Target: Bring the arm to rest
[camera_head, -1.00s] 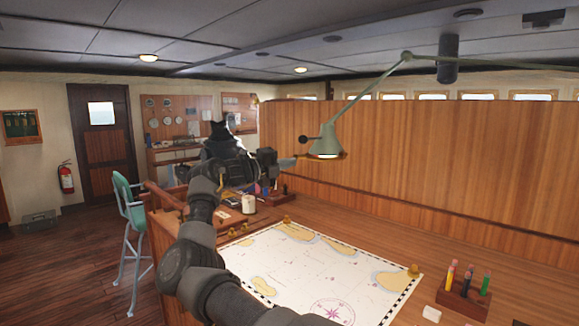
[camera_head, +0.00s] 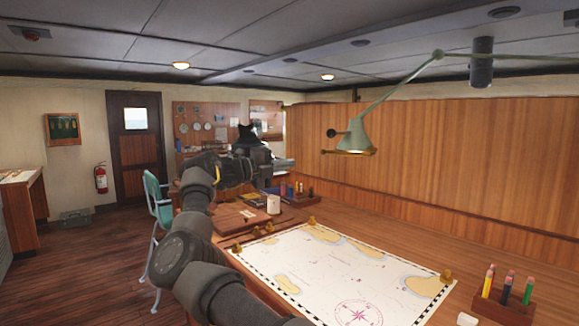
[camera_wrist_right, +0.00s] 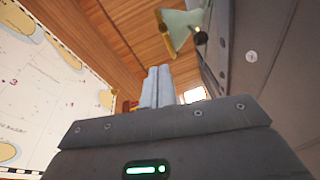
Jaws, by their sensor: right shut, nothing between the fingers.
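My right arm (camera_head: 195,255) rises from the bottom of the head view and bends over the left end of the chart table. Its gripper (camera_head: 284,163) is at the far end of the arm, pointing right, raised above the table and left of the green lamp. In the right wrist view the two grey fingers (camera_wrist_right: 157,88) lie together, shut with nothing between them. My left gripper is not in the head view.
The green lamp (camera_head: 354,137) hangs over the table on a long arm. The chart (camera_head: 325,260) lies flat below, with a pen holder (camera_head: 502,303) at right. A mug (camera_head: 273,205) stands near my arm. A teal chair (camera_head: 155,195) stands left of the table, by open floor.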

